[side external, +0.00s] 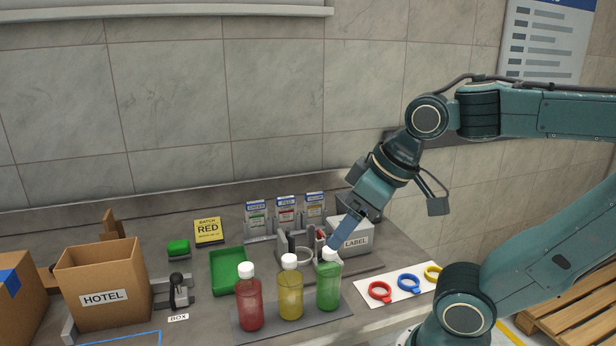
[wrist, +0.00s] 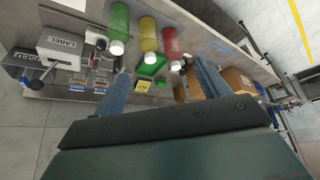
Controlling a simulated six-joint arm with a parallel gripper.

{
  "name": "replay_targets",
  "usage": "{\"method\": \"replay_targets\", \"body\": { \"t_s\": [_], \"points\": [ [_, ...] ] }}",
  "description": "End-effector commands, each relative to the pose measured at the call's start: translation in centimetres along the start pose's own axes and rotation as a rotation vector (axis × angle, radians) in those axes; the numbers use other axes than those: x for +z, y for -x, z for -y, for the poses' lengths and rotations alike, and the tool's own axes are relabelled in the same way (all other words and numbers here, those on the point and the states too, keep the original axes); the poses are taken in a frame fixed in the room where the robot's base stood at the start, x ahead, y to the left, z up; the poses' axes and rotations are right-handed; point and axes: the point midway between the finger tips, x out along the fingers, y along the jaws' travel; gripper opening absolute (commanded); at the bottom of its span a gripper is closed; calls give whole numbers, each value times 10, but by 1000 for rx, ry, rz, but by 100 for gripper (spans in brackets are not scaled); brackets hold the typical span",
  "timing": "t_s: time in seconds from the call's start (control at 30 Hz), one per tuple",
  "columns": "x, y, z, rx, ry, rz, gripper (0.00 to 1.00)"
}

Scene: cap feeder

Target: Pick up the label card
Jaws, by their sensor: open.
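Three label cards stand upright in a grey holder at the back of the bench: a left one (side external: 256,215), a middle one (side external: 286,210) with a red patch, and a right one (side external: 314,207). In the wrist view, small cards (wrist: 77,82) show left of my fingers. Which one is the task's card I cannot tell. A yellow card (side external: 208,232) reading BATCH RED stands to their left; it also shows in the wrist view (wrist: 142,86). My gripper (side external: 335,241) is open and empty, its fingers pointing down-left near the green bottle's cap and in front of the label box.
Red (side external: 250,305), yellow (side external: 290,290) and green (side external: 328,284) bottles with white caps stand on a dark mat in front. A grey LABEL box (side external: 352,240), green tray (side external: 228,273), HOTEL carton (side external: 104,285) and coloured rings on a white card (side external: 394,286) surround them.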

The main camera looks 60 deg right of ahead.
Motion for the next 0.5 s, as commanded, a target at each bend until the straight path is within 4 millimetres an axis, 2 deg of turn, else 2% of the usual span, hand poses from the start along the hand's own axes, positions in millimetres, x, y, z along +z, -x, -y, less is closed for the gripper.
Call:
{"method": "replay_targets", "body": {
  "t_s": [0.27,0.5],
  "points": [
    [-49,-5,-19,44,-93,16,75],
    [-101,-19,-49,93,-199,32,75]
  ]
}}
